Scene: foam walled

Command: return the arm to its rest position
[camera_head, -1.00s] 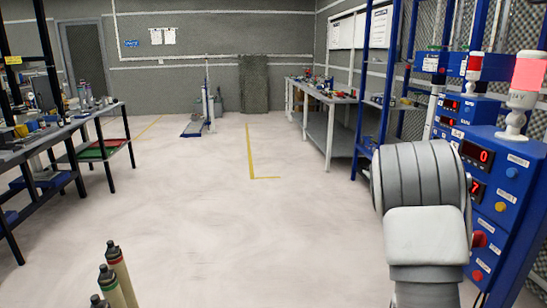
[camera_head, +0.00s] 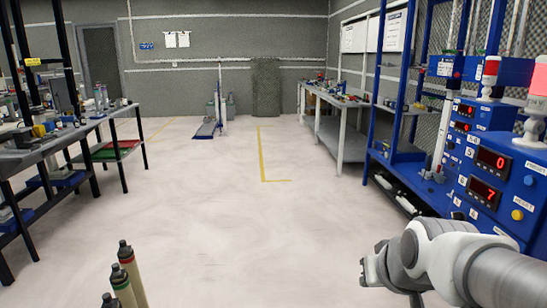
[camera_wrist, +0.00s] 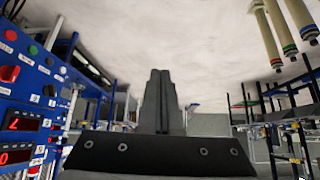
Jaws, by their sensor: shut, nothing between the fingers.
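My arm (camera_head: 440,262) reaches in from the lower right of the head view, low and beside the blue control panels. In the wrist view my gripper (camera_wrist: 158,78) shows as two dark fingers pressed together, pointing up the picture against the pale floor. Nothing is held between them. The wrist picture is upside down, with the floor at the top. In the head view the fingertips are not clearly visible.
Blue control panels (camera_head: 500,165) with red displays stand close at the right, near my arm. Several bottles (camera_head: 125,265) stand at the lower left. A left workbench (camera_head: 75,135) and right workbench (camera_head: 340,130) flank the clear floor (camera_head: 225,220).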

